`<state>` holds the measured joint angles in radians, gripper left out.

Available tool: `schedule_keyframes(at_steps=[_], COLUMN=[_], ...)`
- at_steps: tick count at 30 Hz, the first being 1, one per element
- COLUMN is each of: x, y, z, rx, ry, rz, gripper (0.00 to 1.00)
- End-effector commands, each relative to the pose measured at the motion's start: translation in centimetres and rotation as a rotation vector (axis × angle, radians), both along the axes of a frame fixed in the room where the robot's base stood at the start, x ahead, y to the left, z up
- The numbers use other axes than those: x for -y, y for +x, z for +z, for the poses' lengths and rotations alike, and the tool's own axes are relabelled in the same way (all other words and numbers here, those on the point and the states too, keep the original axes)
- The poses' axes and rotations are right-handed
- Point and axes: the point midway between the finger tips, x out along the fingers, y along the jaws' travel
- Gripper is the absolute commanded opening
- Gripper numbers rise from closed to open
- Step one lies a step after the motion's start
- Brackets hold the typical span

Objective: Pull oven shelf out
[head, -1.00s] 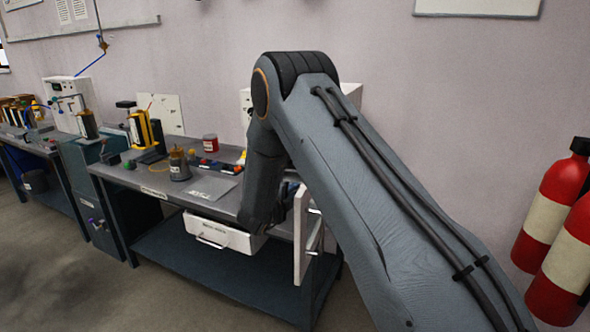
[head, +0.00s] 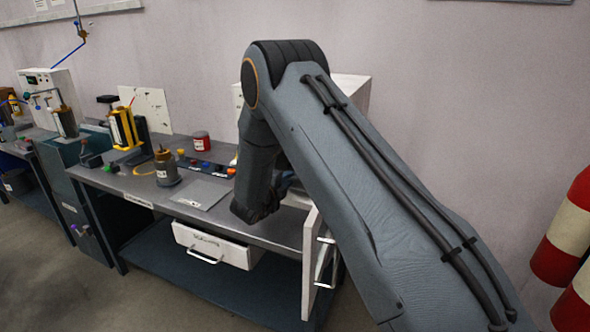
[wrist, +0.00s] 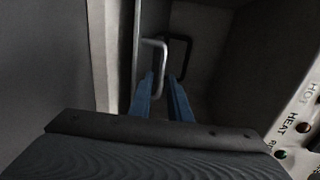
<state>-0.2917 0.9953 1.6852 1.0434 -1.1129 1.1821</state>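The oven is a white box (head: 352,90) on the bench, mostly hidden behind my arm in the head view. Its white door (head: 309,265) stands open. In the wrist view, my gripper (wrist: 161,75) points into the dark oven interior, its two blue fingers apart. A light metal handle (wrist: 154,42) stands at the fingertips, its lower leg seemingly between them; I cannot tell whether they touch. A dark handle-shaped form, perhaps its shadow, is just right of it. The shelf itself is hard to make out. The fingers are hidden in the head view.
The oven's panel marked HOT and HEAT (wrist: 300,115) is close on the right in the wrist view. A brown bottle (head: 166,168) stands on the bench, with a white drawer (head: 215,245) below. Red extinguishers (head: 568,235) are at the right.

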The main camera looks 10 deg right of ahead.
Motion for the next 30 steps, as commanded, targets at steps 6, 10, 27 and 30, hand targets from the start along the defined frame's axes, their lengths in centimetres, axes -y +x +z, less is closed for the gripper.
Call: schedule_keyframes(at_steps=[6, 10, 27, 30], x=[1.3, 2.7, 5.1, 5.0], y=[0.8, 2.2, 6.2, 6.2], z=[-0.2, -0.6, -1.6, -1.6], rx=[0.0, -0.001, -0.001, 0.0], ry=[0.0, 0.001, 0.0, 0.0], rz=[-0.009, -0.013, -0.007, -0.006], gripper=[0.17, 0.17, 0.17, 0.17])
